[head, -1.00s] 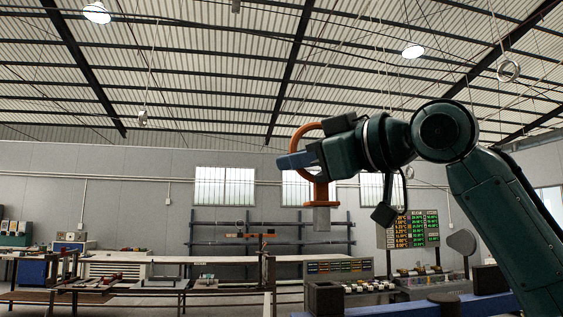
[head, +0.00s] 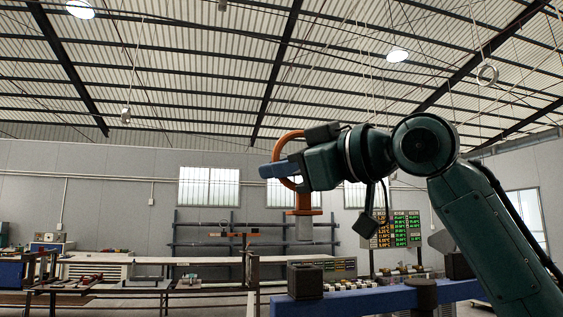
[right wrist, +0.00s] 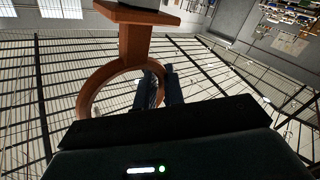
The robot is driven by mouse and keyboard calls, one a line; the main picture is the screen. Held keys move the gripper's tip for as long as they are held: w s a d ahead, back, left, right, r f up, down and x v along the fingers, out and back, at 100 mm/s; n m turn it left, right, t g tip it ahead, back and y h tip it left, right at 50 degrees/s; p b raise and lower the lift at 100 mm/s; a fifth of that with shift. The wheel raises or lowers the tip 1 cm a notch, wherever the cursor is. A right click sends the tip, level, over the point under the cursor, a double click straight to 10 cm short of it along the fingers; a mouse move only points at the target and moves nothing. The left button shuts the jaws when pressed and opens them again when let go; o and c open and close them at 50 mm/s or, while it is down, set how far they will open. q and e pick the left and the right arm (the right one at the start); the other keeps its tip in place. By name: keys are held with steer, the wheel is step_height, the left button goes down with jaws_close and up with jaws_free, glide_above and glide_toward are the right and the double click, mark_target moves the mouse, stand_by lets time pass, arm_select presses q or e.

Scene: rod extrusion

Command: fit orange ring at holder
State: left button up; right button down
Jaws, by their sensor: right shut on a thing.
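The orange ring (head: 283,141) is an upright loop on a short stem with a flat orange flange (head: 304,212). I cannot make out the holder with certainty. My left gripper is not in view.
A long workbench (head: 120,260) runs along the back left, with a dark rack (head: 190,235) behind it. A display board with green figures (head: 400,229) stands behind the arm. A blue beam (head: 345,302) with dark blocks lies at the lower right. The air left of the ring is clear.

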mark_target(304, 213)
step_height(304, 213, down, 2)
steer(key=shift+f+b, duration=0.1)
steer(key=shift+b, duration=0.35)
arm_select(q)
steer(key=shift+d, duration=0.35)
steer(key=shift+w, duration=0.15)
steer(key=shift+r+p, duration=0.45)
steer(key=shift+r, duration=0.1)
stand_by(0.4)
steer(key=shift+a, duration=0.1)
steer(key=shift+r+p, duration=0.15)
steer(key=shift+p, duration=0.15)
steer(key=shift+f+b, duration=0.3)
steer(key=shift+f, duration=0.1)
arm_select(e)
steer(key=shift+f, duration=0.4)
arm_select(q)
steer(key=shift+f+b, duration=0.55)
steer(key=shift+b, duration=0.15)
arm_select(e)
steer(key=shift+f, duration=1)
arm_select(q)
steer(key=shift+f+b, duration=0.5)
arm_select(e)
steer(key=shift+f, duration=0.85)
